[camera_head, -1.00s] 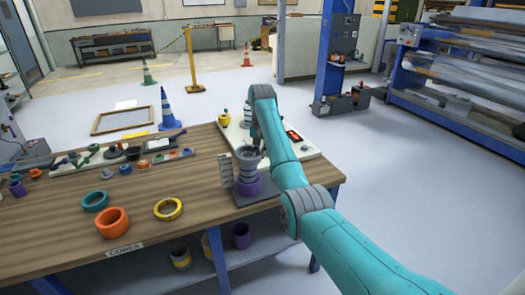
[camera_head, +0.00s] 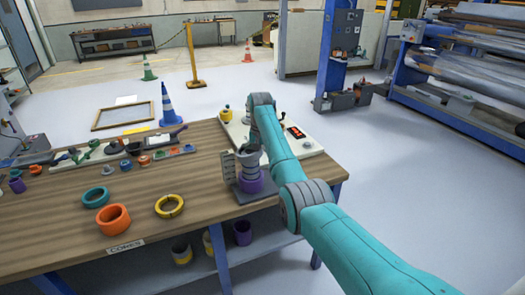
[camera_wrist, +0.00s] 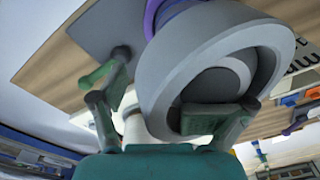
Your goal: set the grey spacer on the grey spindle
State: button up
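The grey spacer (camera_wrist: 155,85) is a thick ring, large in the wrist view. My gripper (camera_wrist: 155,100) has one finger outside the ring and the other at its bore, with the ring wall between them. In the head view the grey spacer (camera_head: 247,155) looks tilted, and my gripper (camera_head: 259,149) is at its upper right, partly hidden by my arm. The spacer is above a purple ring (camera_head: 251,186) on a dark base plate. The grey spindle there is mostly hidden, and I cannot tell whether the spacer is around it.
An orange ring (camera_head: 113,219), a teal ring (camera_head: 96,197) and a yellow ring (camera_head: 169,206) lie on the wooden bench (camera_head: 140,190). A white panel (camera_head: 305,146) with a red display is behind my gripper. A slotted upright piece (camera_head: 227,170) stands just left of the spacer.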

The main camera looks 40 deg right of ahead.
jog(key=shift+g+y, duration=0.3)
jog(key=shift+g, duration=0.2)
jog(key=s+f, duration=0.1)
jog(key=s+a+f, duration=0.1)
jog(key=f, duration=0.1)
jog(key=shift+a+f, duration=0.2)
jog(key=shift+f, duration=0.1)
jog(key=shift+t, duration=0.5)
jog(key=r, duration=0.3)
jog(key=w+r, duration=0.1)
jog(key=r, duration=0.3)
jog(key=d+r, duration=0.1)
jog(key=r, duration=0.3)
jog(key=shift+w, duration=0.25)
jog(key=shift+c, duration=0.9)
jog(key=shift+d, duration=0.1)
